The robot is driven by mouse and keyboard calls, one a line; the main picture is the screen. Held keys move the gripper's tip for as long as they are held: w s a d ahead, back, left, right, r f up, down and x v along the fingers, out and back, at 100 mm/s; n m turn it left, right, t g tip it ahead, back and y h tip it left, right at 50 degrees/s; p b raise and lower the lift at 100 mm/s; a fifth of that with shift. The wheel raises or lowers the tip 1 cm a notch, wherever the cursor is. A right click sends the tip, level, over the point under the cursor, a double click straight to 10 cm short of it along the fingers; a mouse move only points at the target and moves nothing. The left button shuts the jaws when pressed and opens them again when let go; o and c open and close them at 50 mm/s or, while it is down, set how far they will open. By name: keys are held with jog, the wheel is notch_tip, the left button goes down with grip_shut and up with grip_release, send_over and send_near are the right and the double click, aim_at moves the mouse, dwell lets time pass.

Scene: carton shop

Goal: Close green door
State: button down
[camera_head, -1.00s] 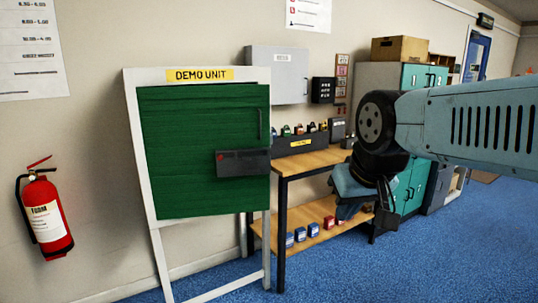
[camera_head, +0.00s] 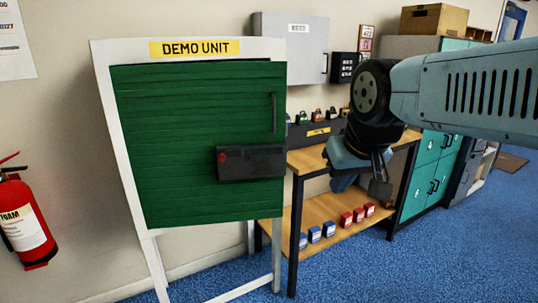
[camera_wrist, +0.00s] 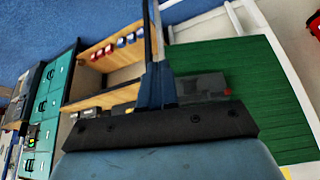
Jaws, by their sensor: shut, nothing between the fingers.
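The green door (camera_head: 180,110) hangs in a white frame (camera_head: 118,150) under a yellow "DEMO UNIT" label. Its right edge hides the frame's right post, so it seems to stand slightly out; the exact gap cannot be told. It has a dark handle (camera_head: 274,112) at upper right and a dark box with a red spot (camera_head: 250,163) below. My gripper (camera_head: 380,188) is shut and empty, right of the door and apart from it, in front of the bench. In the wrist view my shut fingers (camera_wrist: 153,40) point up the picture, with the green door (camera_wrist: 235,60) to their right.
A wooden bench (camera_head: 325,208) with small padlocks and coloured blocks stands right of the unit. Teal lockers (camera_head: 428,170) are beyond it. A red fire extinguisher (camera_head: 24,215) hangs on the left wall. Blue carpet (camera_head: 400,270) is clear at the front right.

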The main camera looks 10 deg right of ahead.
jog(key=shift+w+d, duration=0.15)
jog(key=shift+d, duration=0.05)
jog(key=n+y, duration=0.4)
jog(key=n, duration=1.2)
send_near(280, 161)
notch_tip(280, 161, down, 5)
jog(key=s+a, duration=0.1)
jog(key=a, duration=0.1)
jog(key=shift+w+a+f, duration=0.1)
jog(key=shift+w+f, duration=0.1)
jog(key=shift+w, duration=0.3)
jog(key=shift+w+a+f, duration=0.1)
jog(key=shift+w+f, duration=0.1)
jog(key=shift+w, duration=1.3)
